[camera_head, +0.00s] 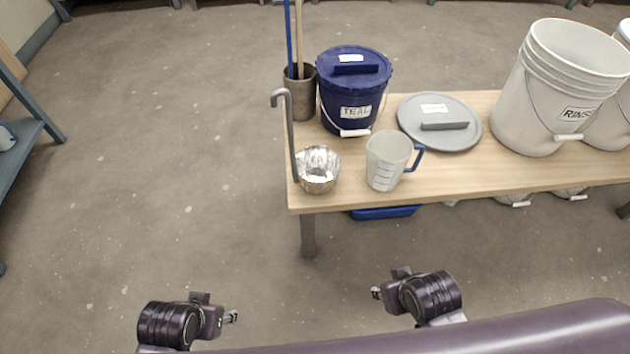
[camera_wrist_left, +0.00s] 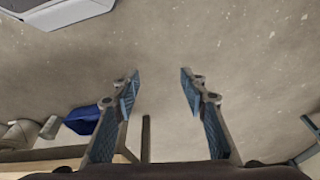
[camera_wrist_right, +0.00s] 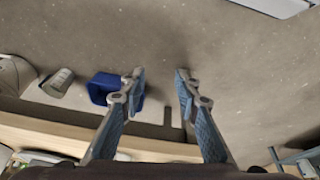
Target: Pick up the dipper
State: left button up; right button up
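The dipper (camera_head: 318,171) is a shiny metal cup with a long upright handle ending in a hook, standing on the left front corner of the wooden table (camera_head: 460,178). My left gripper (camera_head: 232,317) is in front of the table, low and to the left, apart from everything. Its fingers are spread and empty in the left wrist view (camera_wrist_left: 158,88). My right gripper (camera_head: 377,292) is in front of the table, below the dipper and to its right. Its fingers are spread and empty in the right wrist view (camera_wrist_right: 160,85). Neither gripper touches the dipper.
A measuring jug (camera_head: 386,162) stands close right of the dipper. Behind are a lidded teal-labelled bucket (camera_head: 352,95) and a holder (camera_head: 301,100) with sticks. A grey lid (camera_head: 440,108) and a white rinse bucket (camera_head: 535,100) stand right. A blue bin (camera_wrist_right: 103,86) is under the table.

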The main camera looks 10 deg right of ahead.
jog(key=w+r+t+b, duration=0.2)
jog(key=w+r+t, duration=0.1)
jog(key=w+r, duration=0.3)
jog(key=n+t+y, duration=0.4)
jog(key=t+y, duration=0.5)
send_near(292, 127)
jog(key=w, duration=0.3)
jog(key=shift+w+a+b, duration=0.25)
jog(key=shift+a+b, duration=0.2)
jog(key=shift+a, duration=0.5)
jog(key=shift+x, duration=1.1)
jog(key=b+x, duration=0.1)
jog(key=x, duration=0.3)
jog(key=shift+a, duration=0.15)
jog(key=shift+w+a, duration=0.1)
jog(key=shift+w, duration=0.1)
pick_arm(q)
jog(key=shift+t, duration=0.5)
notch_tip(292, 127, up, 4)
jog(key=shift+d+r, duration=0.1)
